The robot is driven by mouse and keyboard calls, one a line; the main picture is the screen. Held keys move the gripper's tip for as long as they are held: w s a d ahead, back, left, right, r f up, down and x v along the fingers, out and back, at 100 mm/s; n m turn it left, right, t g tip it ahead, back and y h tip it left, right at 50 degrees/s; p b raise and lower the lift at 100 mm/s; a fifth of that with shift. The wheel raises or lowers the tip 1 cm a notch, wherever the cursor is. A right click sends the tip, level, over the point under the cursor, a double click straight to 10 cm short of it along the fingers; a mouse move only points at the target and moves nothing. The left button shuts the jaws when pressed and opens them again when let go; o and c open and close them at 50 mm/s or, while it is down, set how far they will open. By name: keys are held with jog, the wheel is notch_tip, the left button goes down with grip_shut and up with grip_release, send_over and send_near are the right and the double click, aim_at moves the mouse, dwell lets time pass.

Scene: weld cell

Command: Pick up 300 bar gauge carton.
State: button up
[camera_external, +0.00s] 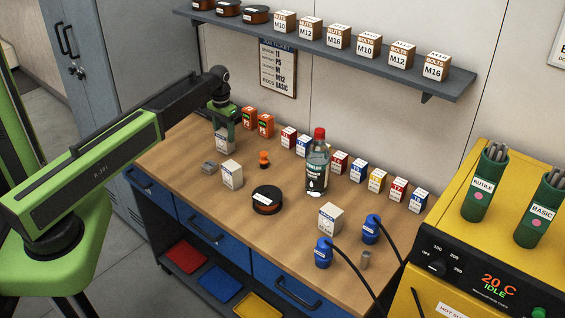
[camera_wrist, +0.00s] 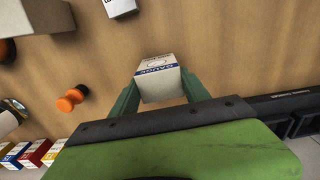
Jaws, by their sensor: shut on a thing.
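My gripper (camera_external: 225,131) is shut on a small white gauge carton (camera_external: 225,144) at the far left of the bench. In the wrist view the carton (camera_wrist: 158,78) sits between my two green fingers, with "GAUGE" in blue on its top; the pressure figure is not readable. I cannot tell whether its base touches the bench. A similar white carton (camera_external: 232,175) stands just in front of it, and another (camera_external: 330,218) stands near the front right.
Small coloured boxes line the back. A shelf (camera_external: 340,52) with boxes hangs above.

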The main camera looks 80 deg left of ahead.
jog(key=r+p, duration=0.2)
jog(key=d+r+p, duration=0.1)
jog(key=r+p, duration=0.1)
jog(key=r, duration=0.1)
jog(key=shift+w+r+p, duration=0.1)
jog(key=shift+w+p, duration=0.05)
jog(key=shift+p, duration=0.2)
jog(key=w+d+r+p, duration=0.4)
jog(key=d+r+p, duration=0.1)
jog(key=d, duration=0.5)
jog(key=shift+r+p, duration=0.3)
